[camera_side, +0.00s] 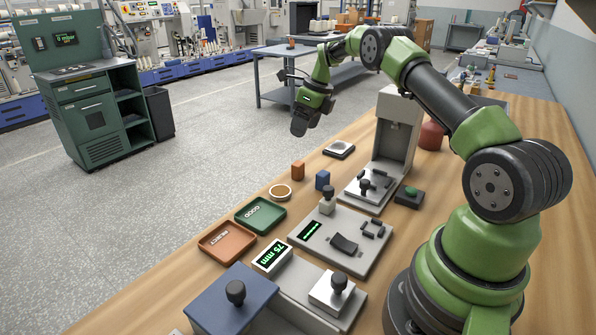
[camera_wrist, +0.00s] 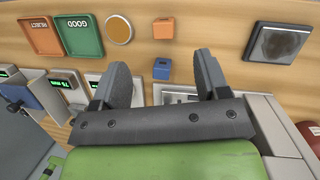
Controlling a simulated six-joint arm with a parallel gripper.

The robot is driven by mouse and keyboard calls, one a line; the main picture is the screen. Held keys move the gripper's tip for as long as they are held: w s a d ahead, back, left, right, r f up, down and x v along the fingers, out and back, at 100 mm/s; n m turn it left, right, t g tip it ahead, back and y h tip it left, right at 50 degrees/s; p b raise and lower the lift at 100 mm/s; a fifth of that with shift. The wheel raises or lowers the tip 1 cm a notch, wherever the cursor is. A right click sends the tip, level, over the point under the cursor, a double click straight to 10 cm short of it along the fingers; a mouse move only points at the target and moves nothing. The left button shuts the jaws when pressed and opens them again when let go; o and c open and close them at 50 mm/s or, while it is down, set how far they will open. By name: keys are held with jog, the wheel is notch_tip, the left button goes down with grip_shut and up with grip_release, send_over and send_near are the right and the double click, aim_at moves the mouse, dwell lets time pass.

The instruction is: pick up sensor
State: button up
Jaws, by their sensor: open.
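No part is labelled as the sensor, and I cannot tell which one it is. Two small blocks stand on the wooden bench: an orange block (camera_side: 298,171) and a blue block (camera_side: 322,180). In the wrist view the orange block (camera_wrist: 162,26) is beyond my fingertips, and the blue block (camera_wrist: 161,69) appears between them. My gripper (camera_side: 303,122) hangs high, well above the blocks, and points down. In the wrist view my gripper (camera_wrist: 160,63) has its two dark fingers wide apart with nothing held.
A round dish (camera_side: 280,192), a green GOOD tray (camera_side: 261,229) and an orange REJECT tray (camera_side: 226,254) line the bench's outer edge. Grey fixtures (camera_side: 394,135) with black knobs stand nearer my base.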

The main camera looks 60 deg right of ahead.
jog(key=m, duration=0.1)
send_over(299, 163)
jog(key=d, duration=0.1)
jog(key=f, duration=0.6)
jog(key=shift+s+d, duration=0.2)
jog(key=shift+s, duration=0.1)
jog(key=shift+s+a+x, duration=0.1)
jog(key=shift+s+x, duration=0.05)
jog(key=shift+x, duration=0.8)
jog(key=shift+s+a+x, duration=0.1)
jog(key=shift+a+x, duration=0.05)
jog(key=shift+x, duration=0.85)
jog(key=shift+s+a+x, duration=0.1)
jog(key=shift+s+x, duration=0.05)
jog(key=shift+x, duration=0.8)
jog(key=shift+f, duration=0.1)
jog(key=c, duration=1.1)
